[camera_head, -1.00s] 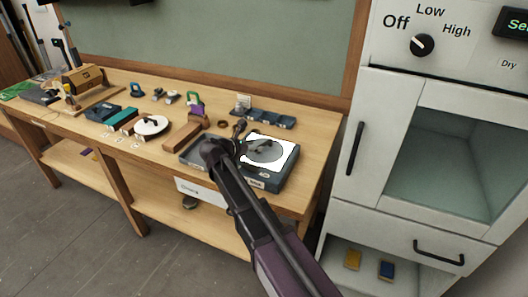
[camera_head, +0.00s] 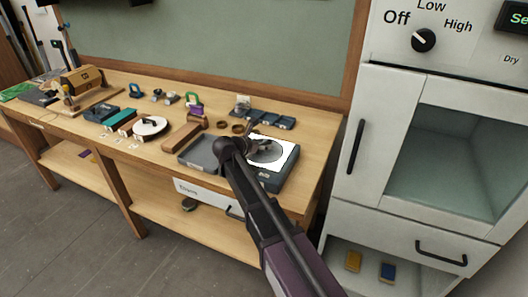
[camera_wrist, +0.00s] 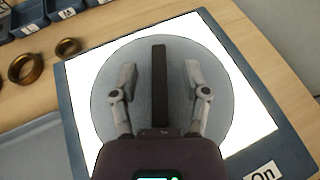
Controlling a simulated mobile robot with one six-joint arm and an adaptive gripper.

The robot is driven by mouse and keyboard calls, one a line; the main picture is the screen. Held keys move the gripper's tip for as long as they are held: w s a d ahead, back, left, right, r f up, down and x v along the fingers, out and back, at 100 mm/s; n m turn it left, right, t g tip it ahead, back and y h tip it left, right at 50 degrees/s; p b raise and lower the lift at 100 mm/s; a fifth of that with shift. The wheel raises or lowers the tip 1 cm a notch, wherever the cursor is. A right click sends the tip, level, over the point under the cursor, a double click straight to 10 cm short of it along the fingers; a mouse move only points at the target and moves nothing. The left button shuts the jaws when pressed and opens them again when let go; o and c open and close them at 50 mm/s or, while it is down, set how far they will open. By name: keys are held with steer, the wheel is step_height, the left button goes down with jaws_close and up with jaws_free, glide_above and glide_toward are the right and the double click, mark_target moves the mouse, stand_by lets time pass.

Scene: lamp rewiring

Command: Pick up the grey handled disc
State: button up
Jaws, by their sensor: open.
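The grey disc (camera_wrist: 135,60) lies on the lit white top of a dark blue box (camera_wrist: 292,150) in the wrist view. A dark bar-shaped handle (camera_wrist: 159,80) runs across its middle. In the head view the disc (camera_head: 268,154) is partly hidden by my gripper. My gripper (camera_wrist: 159,75) is open, with one finger on each side of the handle and a visible gap on both sides. I cannot tell how high the fingertips are above the disc. In the head view my gripper (camera_head: 256,143) is over the box.
A grey tray (camera_head: 199,152) sits left of the lit box. Two brown rings (camera_wrist: 42,58) and several blue bins (camera_wrist: 30,18) lie behind it. A white cabinet (camera_head: 390,205) stands to the right of the bench (camera_head: 313,145).

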mark_target(263, 144)
stand_by(0.3)
jaws_close()
steer(key=shift+r, duration=0.2)
step_height(263, 144, up, 4)
steer(key=p, duration=0.4)
steer(key=shift+f, duration=0.2)
steer(key=s+d, duration=0.1)
steer(key=s, duration=0.4)
steer(key=s+d, duration=0.1)
steer(key=s, duration=0.4)
steer(key=s+d+r+p, duration=0.1)
steer(key=s+d, duration=0.1)
steer(key=s, duration=0.3)
steer(key=shift+s, duration=0.3)
